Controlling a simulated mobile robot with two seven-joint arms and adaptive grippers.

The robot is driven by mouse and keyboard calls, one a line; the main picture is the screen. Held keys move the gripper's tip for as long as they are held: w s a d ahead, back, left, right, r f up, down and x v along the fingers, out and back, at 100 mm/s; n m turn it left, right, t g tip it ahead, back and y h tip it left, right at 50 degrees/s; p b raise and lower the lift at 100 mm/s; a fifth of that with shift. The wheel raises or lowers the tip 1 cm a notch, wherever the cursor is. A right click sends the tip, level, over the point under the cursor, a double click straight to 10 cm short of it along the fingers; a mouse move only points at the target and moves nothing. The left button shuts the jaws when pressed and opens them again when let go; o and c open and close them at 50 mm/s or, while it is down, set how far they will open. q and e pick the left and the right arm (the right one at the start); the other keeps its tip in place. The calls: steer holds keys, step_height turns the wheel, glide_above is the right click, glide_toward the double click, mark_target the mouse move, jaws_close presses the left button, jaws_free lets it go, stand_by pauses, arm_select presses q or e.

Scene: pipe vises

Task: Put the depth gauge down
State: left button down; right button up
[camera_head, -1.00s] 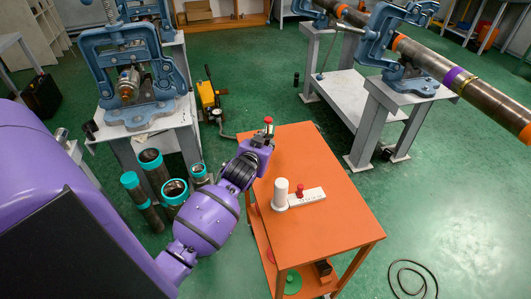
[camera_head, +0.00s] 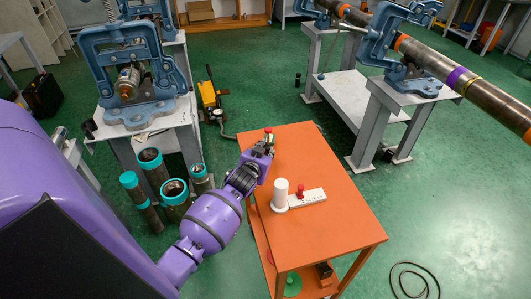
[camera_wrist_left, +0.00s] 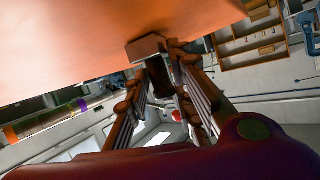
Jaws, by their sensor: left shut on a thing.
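My left gripper (camera_head: 264,147) is over the far left part of the orange table (camera_head: 335,222). It is shut on a small piece with a red top, which I take to be the depth gauge (camera_head: 268,131). In the left wrist view, a brownish block, the gauge's end (camera_wrist_left: 147,46), sticks out past the fingers (camera_wrist_left: 165,80), close against the orange tabletop (camera_wrist_left: 90,35). I cannot tell whether it touches. The fingers hide much of the gauge. My right gripper is not in view.
A white cylinder (camera_head: 280,194) and a white strip with a red knob (camera_head: 306,197) stand mid-table. The far right and near parts of the tabletop are clear. Pipes with teal ends (camera_head: 150,160) stand on the floor at left. Blue vises (camera_head: 135,75) stand behind.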

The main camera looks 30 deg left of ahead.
arm_select(q)
steer(key=c, duration=1.5)
jaws_free()
steer(key=shift+f, duration=0.1)
steer(key=shift+s+r, duration=0.2)
steer(key=shift+r, duration=0.1)
steer(key=v, duration=1.1)
steer(key=shift+s+d+r+p, duration=0.1)
steer(key=shift+s+r+p, duration=0.05)
steer(key=shift+s+p, duration=0.25)
steer(key=shift+w, duration=0.1)
